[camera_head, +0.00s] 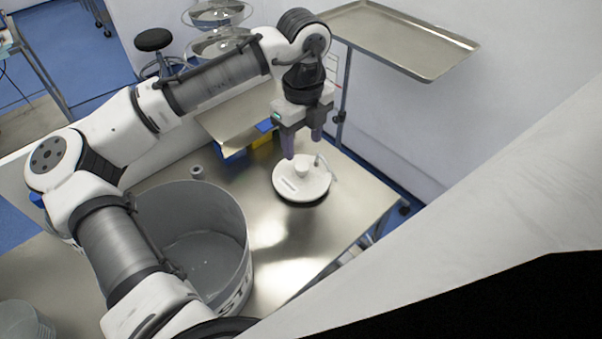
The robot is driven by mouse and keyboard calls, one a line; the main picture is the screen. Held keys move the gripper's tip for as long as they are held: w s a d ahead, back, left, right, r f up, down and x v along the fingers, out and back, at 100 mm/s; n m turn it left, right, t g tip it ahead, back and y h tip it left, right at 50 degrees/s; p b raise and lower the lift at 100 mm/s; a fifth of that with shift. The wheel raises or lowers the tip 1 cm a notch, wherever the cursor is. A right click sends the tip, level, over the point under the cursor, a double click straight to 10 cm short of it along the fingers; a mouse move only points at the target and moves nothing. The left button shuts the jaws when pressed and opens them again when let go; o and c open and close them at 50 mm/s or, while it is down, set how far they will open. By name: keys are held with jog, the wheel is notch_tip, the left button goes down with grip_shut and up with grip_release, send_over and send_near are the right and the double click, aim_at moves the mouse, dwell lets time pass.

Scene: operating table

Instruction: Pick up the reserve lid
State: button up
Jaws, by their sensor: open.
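A round white lid (312,186) with a raised knob in its middle lies on the metal table, right of the centre of the picture. I take it as the reserve lid. My gripper (302,148) is just above the lid, pointing down with its two dark fingers apart. Nothing shows between the fingers. The fingertips overlap the far part of the lid in the picture, and I cannot tell whether they touch it.
A large grey bin (205,250) stands on the metal table (345,205), left of the lid. A small grey cylinder (197,172) is behind it. Blue and yellow boxes (262,142) are behind the lid. A raised metal tray (400,40) is at upper right.

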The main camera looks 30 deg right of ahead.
jog(key=shift+a+f+p, duration=0.1)
jog(key=shift+f+p, duration=0.65)
jog(key=shift+f, duration=2.75)
jog(key=shift+c, duration=0.5)
jog(key=c, duration=1)
jog(key=shift+r, duration=0.15)
